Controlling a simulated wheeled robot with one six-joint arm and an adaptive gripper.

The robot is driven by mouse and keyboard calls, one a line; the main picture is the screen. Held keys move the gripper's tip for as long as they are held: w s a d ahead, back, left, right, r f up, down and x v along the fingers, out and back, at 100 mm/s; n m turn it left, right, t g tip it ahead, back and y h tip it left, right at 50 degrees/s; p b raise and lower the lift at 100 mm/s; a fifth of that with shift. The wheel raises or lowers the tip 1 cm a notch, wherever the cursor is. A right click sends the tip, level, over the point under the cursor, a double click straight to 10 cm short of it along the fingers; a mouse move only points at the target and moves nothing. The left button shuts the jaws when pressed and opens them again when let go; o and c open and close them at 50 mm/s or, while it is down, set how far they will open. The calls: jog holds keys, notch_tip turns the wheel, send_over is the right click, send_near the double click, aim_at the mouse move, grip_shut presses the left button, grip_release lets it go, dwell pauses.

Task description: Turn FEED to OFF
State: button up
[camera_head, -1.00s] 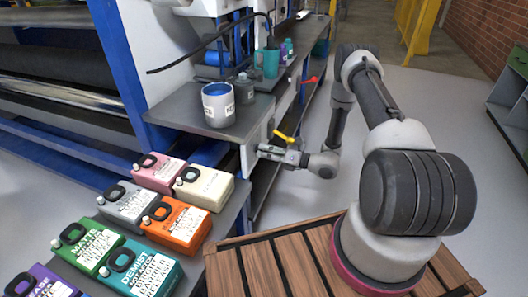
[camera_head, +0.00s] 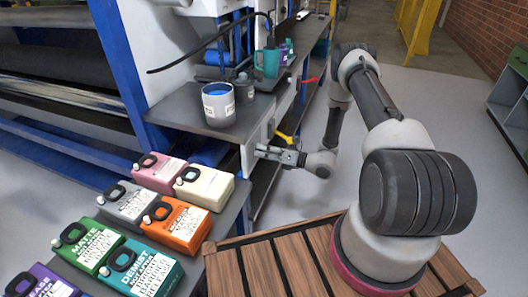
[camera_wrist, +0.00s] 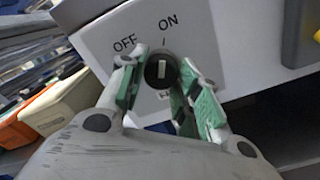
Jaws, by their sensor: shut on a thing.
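A round dark knob (camera_wrist: 160,71) with a pale pointer bar sits on a light panel (camera_wrist: 190,45). The words OFF at upper left and ON at upper right are printed above it. The bar stands nearly upright, close to the tick under ON and away from OFF. A small label below the knob is mostly hidden, so I cannot read FEED. My gripper (camera_wrist: 160,90) has its green-padded fingers on either side of the knob, shut on it. In the head view my gripper (camera_head: 264,151) is at the cabinet's front face, hiding the knob.
A yellow lever (camera_head: 283,138) is close beside my gripper, and a red lever (camera_head: 310,79) is farther back. A white pot (camera_head: 218,105) stands on the ledge above. Several coloured jugs, including an orange one (camera_head: 178,225), stand at lower left. Open floor lies to the right.

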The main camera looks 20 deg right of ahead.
jog(key=n, duration=1.1)
jog(key=shift+w+d, duration=0.15)
jog(key=shift+n, duration=0.3)
dwell(0.4)
jog(key=o, duration=1)
jog(key=v, duration=1.2)
